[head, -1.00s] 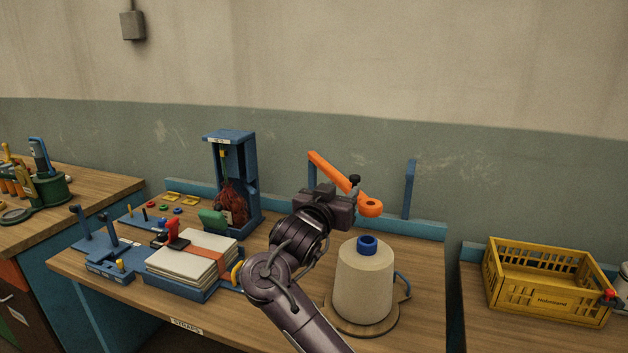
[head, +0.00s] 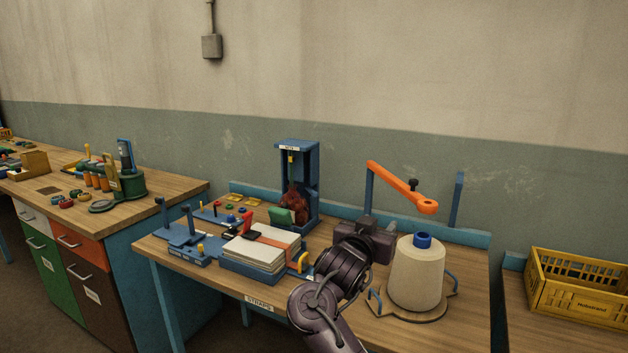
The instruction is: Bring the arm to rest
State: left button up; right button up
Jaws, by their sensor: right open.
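My right arm comes in from the bottom middle of the head view. Its gripper (head: 378,232) is over the workbench, between the stack of cloth sacks and the thread cone (head: 416,275). The gripper is open; its fingertips are mostly hidden behind its own body, and I see nothing held. The cone is cream with a blue top and stands upright on a round wooden base. The stack of pale sacks (head: 252,254) with an orange band lies in a blue tray left of the arm. My left gripper is not in view.
An orange swing arm (head: 400,188) reaches over the bench behind the gripper. A blue stand (head: 312,180) holds a dark red bundle. A yellow crate (head: 580,290) sits on the right bench. Another bench (head: 160,185) with tools stands left.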

jog(key=s+d+f+n+g+y, duration=0.15)
jog(key=s+f+y, duration=0.3)
jog(key=f, duration=0.65)
jog(key=s+f+n+g+y, duration=0.25)
jog(key=s+f, duration=0.25)
jog(key=f, duration=0.6)
jog(key=s+d+f+n+g, duration=0.1)
jog(key=s+d+f+g, duration=0.15)
jog(key=s, duration=0.75)
jog(key=s+d+f+n+g+y, duration=0.1)
jog(key=s+f+n+g, duration=0.15)
jog(key=s, duration=0.65)
jog(key=s+d+f+g, duration=0.2)
jog(key=s+g, duration=0.1)
jog(key=s, duration=0.7)
notch_tip(320, 180, down, 30)
jog(key=s+g, duration=0.1)
jog(key=s+d+f+g, duration=0.1)
jog(key=s+d+f, duration=0.2)
jog(key=s+f, duration=1.5)
jog(key=shift+s+d+n, duration=0.2)
jog(key=shift+s+n, duration=0.15)
jog(key=shift+s, duration=0.6)
